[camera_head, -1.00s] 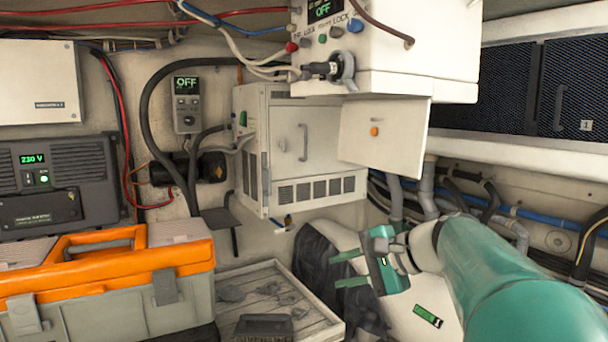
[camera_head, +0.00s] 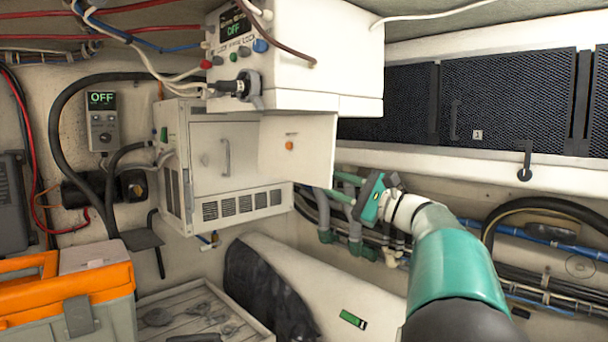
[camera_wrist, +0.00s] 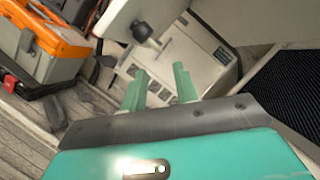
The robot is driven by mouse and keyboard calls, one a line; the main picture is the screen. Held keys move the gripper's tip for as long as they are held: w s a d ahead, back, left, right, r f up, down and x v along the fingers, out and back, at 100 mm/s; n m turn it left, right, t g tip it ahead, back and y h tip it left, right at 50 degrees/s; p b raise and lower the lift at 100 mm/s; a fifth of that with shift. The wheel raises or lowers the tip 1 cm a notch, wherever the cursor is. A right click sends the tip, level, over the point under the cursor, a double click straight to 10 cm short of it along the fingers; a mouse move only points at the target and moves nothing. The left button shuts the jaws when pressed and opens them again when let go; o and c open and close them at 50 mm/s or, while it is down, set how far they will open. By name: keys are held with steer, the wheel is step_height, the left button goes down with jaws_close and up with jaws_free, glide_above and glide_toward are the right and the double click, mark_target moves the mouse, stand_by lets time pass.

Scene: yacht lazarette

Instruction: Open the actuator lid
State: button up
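No label reading "actuator" is legible. A white flap with an orange knob (camera_head: 289,146) stands out below the upper white box (camera_head: 310,60), beside a white cabinet (camera_head: 222,150) with a bar handle (camera_head: 226,158) on its front. My gripper (camera_head: 341,187) is at the flap's lower right in the head view, apart from it in the picture. Its two green fingers are spread and empty; they also show in the wrist view (camera_wrist: 158,88). There, a pale panel (camera_wrist: 112,22) with a dark knob (camera_wrist: 142,31) is above and beyond the fingertips, and the vented cabinet (camera_wrist: 182,62) is behind.
An orange and grey toolbox (camera_head: 65,295) stands at lower left beside a slatted crate (camera_head: 185,306). A white cylinder (camera_head: 290,285) with a dark cover lies below my gripper. Hoses and pipes run along the right wall under the dark mesh panels (camera_head: 505,95).

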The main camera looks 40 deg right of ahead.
mark_target(306, 173)
steer(key=x, duration=0.9)
jaws_close()
